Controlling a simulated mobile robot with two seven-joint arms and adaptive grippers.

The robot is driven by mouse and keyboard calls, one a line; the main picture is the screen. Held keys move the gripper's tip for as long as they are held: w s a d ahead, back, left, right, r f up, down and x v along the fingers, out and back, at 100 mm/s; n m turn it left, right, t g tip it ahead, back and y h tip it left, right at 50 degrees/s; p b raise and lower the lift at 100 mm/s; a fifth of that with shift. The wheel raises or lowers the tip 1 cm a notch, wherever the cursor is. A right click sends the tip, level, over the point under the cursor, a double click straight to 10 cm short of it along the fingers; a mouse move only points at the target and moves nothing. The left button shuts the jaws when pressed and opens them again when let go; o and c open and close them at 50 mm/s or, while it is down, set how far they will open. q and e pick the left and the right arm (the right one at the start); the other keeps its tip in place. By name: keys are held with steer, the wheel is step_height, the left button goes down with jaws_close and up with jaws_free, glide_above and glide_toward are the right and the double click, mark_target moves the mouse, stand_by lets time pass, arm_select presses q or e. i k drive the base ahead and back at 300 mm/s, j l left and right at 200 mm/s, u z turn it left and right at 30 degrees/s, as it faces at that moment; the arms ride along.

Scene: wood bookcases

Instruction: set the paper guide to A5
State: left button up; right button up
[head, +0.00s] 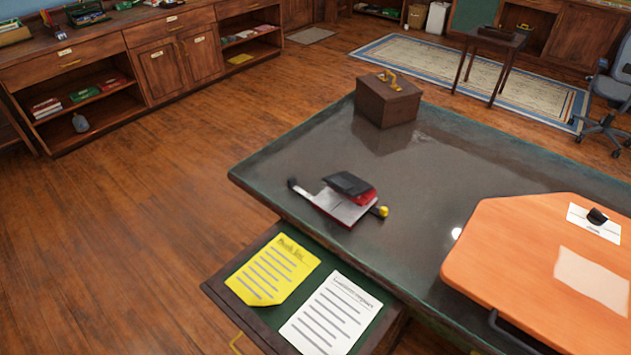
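A small desk device with a pale flat base, a black top, a red part and a yellow knob (345,200) sits on the dark desk (440,180) near its left front edge. It looks like a paper punch, and the paper guide seems to be part of it. The yellow knob (382,211) is at its right end and a dark end piece is at its left. Size marks such as A5 are too small to read, so I cannot tell the guide's setting. Neither of my grippers is in view.
An open drawer (252,317) below the desk holds a yellow sheet (272,270) and a white sheet (331,314). A brown box (388,101) with a yellow handle stands at the far corner. An orange surface (510,240) with papers covers the right. Wooden floor is clear at left.

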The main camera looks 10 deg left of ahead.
mark_target(292, 183)
steer(key=i+j+z, duration=0.1)
steer(key=j+z, duration=1.4)
steer(key=j, duration=0.1)
